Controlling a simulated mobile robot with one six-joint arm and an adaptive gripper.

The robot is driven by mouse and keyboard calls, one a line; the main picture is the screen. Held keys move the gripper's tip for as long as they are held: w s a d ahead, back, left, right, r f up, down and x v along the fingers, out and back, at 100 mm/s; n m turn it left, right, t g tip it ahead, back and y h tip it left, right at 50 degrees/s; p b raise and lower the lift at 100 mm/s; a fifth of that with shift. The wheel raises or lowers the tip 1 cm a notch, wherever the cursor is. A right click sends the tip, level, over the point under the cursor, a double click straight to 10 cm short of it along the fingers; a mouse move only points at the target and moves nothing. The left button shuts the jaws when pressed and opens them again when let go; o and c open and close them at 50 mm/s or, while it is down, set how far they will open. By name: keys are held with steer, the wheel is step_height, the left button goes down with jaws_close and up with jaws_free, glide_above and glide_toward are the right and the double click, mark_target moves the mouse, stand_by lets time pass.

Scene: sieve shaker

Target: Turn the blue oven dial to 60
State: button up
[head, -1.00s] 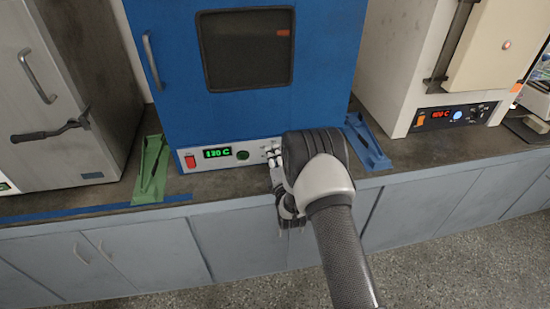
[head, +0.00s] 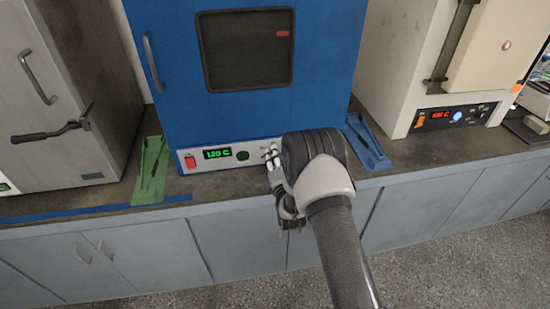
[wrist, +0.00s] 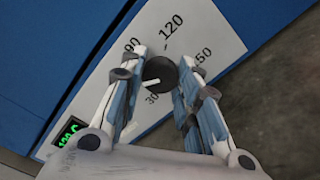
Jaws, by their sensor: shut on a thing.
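The blue oven (head: 180,60) stands on the bench in the head view. Its white front panel has a red switch and a green display (head: 217,153) that appears to read 120 C. In the wrist view the black dial (wrist: 161,72) sits between my two fingers, with its white pointer toward the lower left. The printed 90, 120 and 30 show around it, and 150 shows partly. The 60 mark is hidden, apparently behind the left finger. My gripper (head: 271,154) is at the panel's right part, shut on the dial; its fingers also show in the wrist view (wrist: 163,57).
A green bracket (head: 152,172) lies left of the oven and a blue bracket (head: 368,147) lies right of it. A grey oven (head: 60,90) stands at the left, and a cream oven (head: 400,60) with a red display stands at the right.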

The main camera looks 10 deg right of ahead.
steer(key=o, duration=1.1)
steer(key=s, duration=1.2)
